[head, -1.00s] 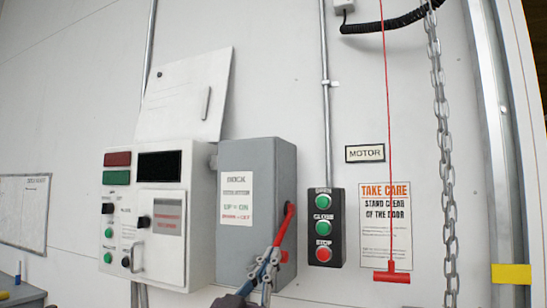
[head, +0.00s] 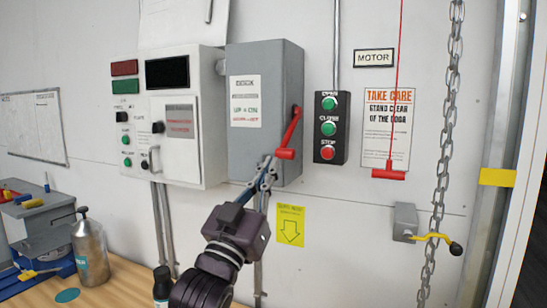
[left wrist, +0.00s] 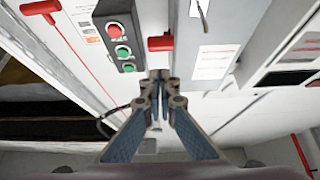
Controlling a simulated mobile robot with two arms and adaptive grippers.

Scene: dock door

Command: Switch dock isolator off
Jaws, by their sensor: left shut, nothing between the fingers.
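The dock isolator is a grey box (head: 262,150) on the wall with an UP = ON label. Its red lever (head: 290,132) on the right side points down, grip at the lower end. My left gripper (head: 267,168) is shut and empty, just below and left of the grip in the head view. In the left wrist view the red grip (left wrist: 160,43) lies just beyond the closed fingertips (left wrist: 160,76), with a small gap seeming to show between them. My right gripper is not in view.
A green-and-red push-button station (head: 331,128) is right of the isolator, then a red pull handle (head: 388,174) on a cord and a hanging chain (head: 446,150). A white control cabinet (head: 183,95) stands left. A bench (head: 115,285) with a metal bottle (head: 90,252) is below.

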